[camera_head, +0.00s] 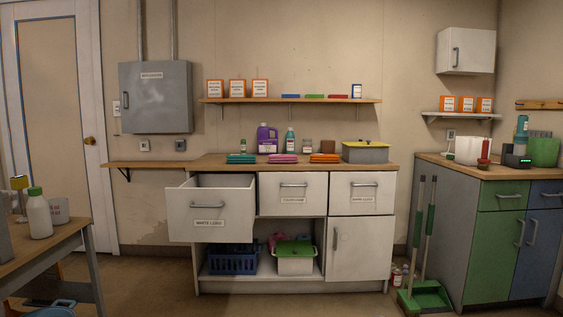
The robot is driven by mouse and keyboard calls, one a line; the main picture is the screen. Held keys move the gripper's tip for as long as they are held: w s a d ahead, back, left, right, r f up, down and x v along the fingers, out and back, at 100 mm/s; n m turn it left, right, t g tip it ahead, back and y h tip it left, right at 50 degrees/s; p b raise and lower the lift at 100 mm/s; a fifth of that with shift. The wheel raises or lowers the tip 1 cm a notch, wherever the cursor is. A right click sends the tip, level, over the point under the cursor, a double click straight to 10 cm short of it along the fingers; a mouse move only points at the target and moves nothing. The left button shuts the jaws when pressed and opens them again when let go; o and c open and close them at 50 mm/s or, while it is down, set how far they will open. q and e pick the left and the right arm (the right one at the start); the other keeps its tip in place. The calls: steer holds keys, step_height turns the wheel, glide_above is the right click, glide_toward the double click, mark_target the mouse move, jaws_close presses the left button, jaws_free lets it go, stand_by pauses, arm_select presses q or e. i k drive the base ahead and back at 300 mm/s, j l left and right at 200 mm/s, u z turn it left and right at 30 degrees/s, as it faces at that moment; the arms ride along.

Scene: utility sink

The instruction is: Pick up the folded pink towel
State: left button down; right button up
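The folded pink towel (283,158) lies flat on the wooden counter (220,163), near its front edge. It sits between a folded teal towel (241,158) on its left and a folded orange towel (325,158) on its right, with gaps between them. Neither of my grippers shows in the head view.
An open white drawer (210,208) juts out below the counter's left end. A grey bin with a yellow lid (365,152) stands at the counter's right. A wooden table (45,250) with a white bottle (38,215) is at near left. A green dustpan (424,297) stands on the floor at right; the middle floor is clear.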

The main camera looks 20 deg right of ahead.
mark_target(273, 158)
steer(key=i+l+z, duration=0.45)
steer(key=i+l, duration=0.75)
